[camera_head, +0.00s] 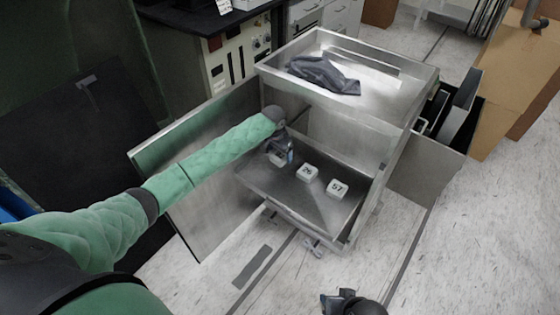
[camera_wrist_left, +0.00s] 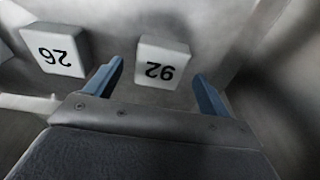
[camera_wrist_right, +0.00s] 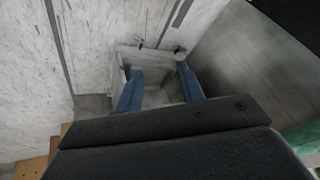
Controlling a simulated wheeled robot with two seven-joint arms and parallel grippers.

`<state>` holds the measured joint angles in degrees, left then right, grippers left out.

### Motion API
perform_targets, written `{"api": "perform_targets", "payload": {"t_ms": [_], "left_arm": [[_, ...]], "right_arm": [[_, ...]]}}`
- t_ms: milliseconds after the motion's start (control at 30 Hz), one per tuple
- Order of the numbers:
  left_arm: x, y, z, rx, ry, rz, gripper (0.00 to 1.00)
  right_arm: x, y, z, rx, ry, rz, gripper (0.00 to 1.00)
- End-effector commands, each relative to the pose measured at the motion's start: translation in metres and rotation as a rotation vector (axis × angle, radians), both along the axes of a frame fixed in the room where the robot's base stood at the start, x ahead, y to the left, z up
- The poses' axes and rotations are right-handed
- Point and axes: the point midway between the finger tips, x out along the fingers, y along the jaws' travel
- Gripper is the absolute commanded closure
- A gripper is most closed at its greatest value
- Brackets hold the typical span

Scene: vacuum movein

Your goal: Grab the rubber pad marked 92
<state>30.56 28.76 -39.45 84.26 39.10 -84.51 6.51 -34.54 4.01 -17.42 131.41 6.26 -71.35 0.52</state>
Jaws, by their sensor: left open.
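The rubber pad marked 92 (camera_wrist_left: 163,64) is a small white block. In the left wrist view it lies on the metal shelf between and beyond my left gripper's fingers, its number upside down. My left gripper (camera_head: 281,157) reaches into the cart's lower compartment with blue fingers open and empty; it also shows in the left wrist view (camera_wrist_left: 156,74). In the head view the gripper hides this pad. The pad marked 26 (camera_head: 307,173) lies to its right, and the pad marked 57 (camera_head: 337,190) further right. My right gripper (camera_wrist_right: 160,72) is open and empty, above the floor.
The metal cart (camera_head: 345,147) has an open door (camera_head: 207,185) on its left. Dark cloth (camera_head: 322,75) lies in its top tray. An open-topped side bin (camera_head: 425,170) is on its right. Cardboard boxes (camera_head: 520,75) stand at right. The floor in front is mostly clear.

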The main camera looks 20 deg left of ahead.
Motion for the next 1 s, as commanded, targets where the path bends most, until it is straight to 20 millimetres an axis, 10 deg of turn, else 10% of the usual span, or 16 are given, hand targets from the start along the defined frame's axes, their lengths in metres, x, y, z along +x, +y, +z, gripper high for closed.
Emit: {"api": "perform_targets", "payload": {"t_ms": [333, 767, 1000], "left_arm": [[0.002, -0.001, -0.014, 0.000, 0.000, 0.000, 0.18], [0.002, -0.001, -0.015, 0.000, 0.000, 0.000, 0.18], [0.002, -0.001, -0.015, 0.000, 0.000, 0.000, 0.63]], "right_arm": [[0.007, 0.007, -0.060, 0.015, -0.046, -0.018, 0.61], [0.008, 0.008, -0.072, 0.020, -0.061, -0.022, 0.61], [0.008, 0.009, -0.072, 0.020, -0.061, -0.022, 0.61]]}}
